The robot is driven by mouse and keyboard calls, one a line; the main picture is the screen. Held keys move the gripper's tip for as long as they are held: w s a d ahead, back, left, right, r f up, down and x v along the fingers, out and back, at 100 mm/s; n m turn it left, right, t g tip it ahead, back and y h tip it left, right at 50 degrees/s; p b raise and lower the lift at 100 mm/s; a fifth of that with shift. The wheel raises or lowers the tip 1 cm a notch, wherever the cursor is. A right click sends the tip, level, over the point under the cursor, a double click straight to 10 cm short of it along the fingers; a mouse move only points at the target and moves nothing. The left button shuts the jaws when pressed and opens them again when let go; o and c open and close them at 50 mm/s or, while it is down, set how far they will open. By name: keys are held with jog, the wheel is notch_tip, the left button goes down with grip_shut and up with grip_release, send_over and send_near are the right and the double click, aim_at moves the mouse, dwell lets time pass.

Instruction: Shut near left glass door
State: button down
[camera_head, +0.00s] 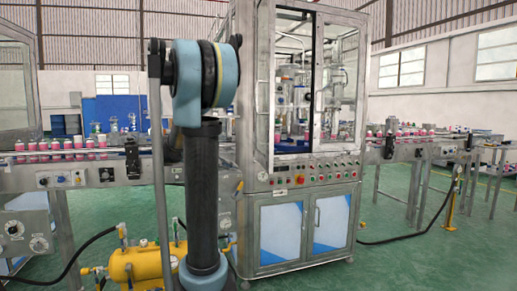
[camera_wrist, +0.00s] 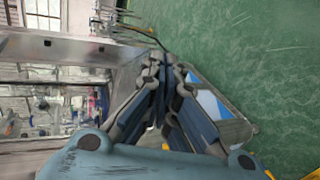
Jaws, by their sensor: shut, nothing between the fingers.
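The tall metal machine cabinet stands right of centre in the head view. Its near left glass door (camera_head: 263,80) is a narrow, steeply angled framed panel at the left of the front opening. It appears swung outward, its lower corner hanging below the opening's sill; how far is hard to judge. The right glass door (camera_head: 336,75) fills the right of the front. My gripper (camera_wrist: 167,75) is shut and empty in the wrist view, beside a metal machine frame; contact with the door cannot be told. It cannot be made out in the head view, where my arm stands left of the cabinet.
A conveyor with pink-and-white cans (camera_head: 60,146) runs on the left, and another conveyor (camera_head: 415,145) leaves on the right. A control panel (camera_head: 300,180) lies below the doors. A yellow tank (camera_head: 140,268) and black hoses lie low at left. Green floor is clear front right.

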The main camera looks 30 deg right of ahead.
aim_at(267, 145)
jog(key=w+d+r+m+g+h, duration=0.2)
jog(key=w+d+r+g+h, duration=0.15)
jog(key=w+r, duration=0.4)
jog(key=x, duration=0.9)
jog(key=w+x, duration=0.1)
jog(key=x, duration=0.3)
jog(key=shift+s+d+f, duration=0.15)
jog(key=shift+d+f, duration=0.2)
jog(key=shift+d, duration=0.1)
